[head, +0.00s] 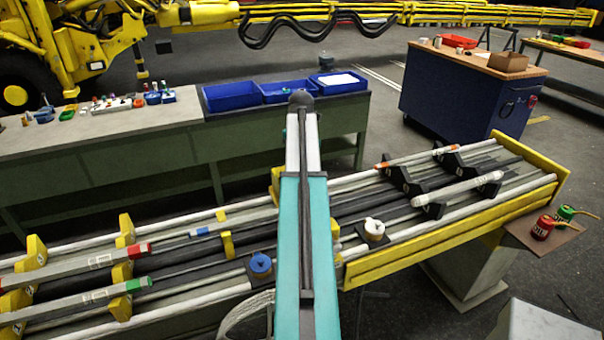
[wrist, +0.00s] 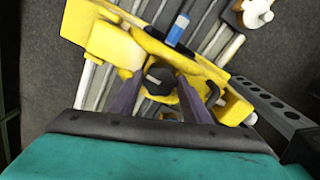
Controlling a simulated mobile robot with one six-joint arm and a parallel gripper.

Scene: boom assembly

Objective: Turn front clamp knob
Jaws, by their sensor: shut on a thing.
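A black round knob (wrist: 158,74) sits on the yellow front clamp (wrist: 115,42) in the wrist view. My gripper (wrist: 159,83) is shut on this knob, with one dark finger on each side of it. In the head view my teal arm reaches away over the boom assembly and hides the gripper and the knob.
Pale rods and rails run along the yellow-ended boom bed (head: 445,234). A white fitting (head: 374,229) and a blue-capped fitting (head: 261,265) flank my arm. A dark perforated bar (wrist: 268,105) lies right of the gripper. Blue bins (head: 232,96) stand on the bench behind.

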